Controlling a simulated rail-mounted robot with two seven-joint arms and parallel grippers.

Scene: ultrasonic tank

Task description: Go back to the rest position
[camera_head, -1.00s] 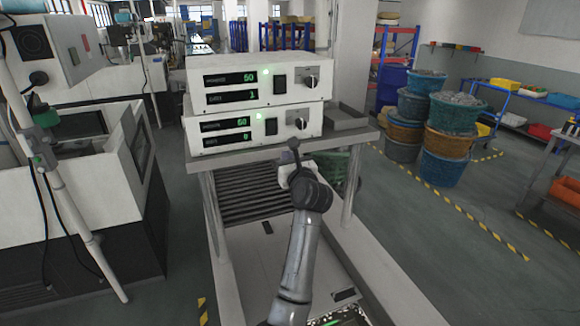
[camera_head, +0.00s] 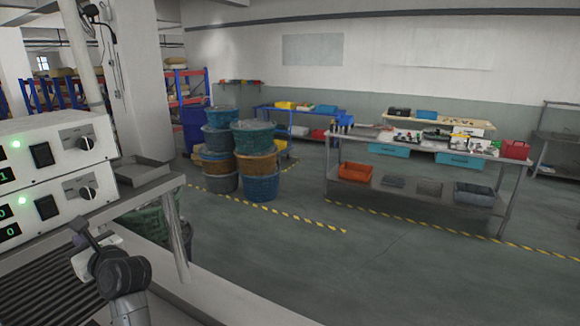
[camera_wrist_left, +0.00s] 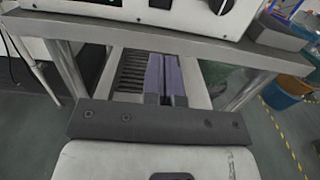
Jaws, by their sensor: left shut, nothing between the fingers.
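My left gripper (camera_head: 80,232) is at the lower left of the head view, in front of the stand with the control units. It is shut and holds nothing. The upper control unit (camera_head: 62,150) and the lower control unit (camera_head: 66,200) are white boxes with dark knobs, stacked on the stand and cut off by the left edge. Their lamps glow green. In the left wrist view, the stand's grey shelf edge (camera_wrist_left: 150,36) crosses the top of the picture. My right gripper is not in view.
A grey tray (camera_head: 138,172) sits on the stand beside the units. Stacked blue and brown tubs (camera_head: 258,160) stand beyond it. A metal workbench (camera_head: 430,205) with an orange bin (camera_head: 355,172) is at the right. The grey floor between is clear, with yellow-black tape lines.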

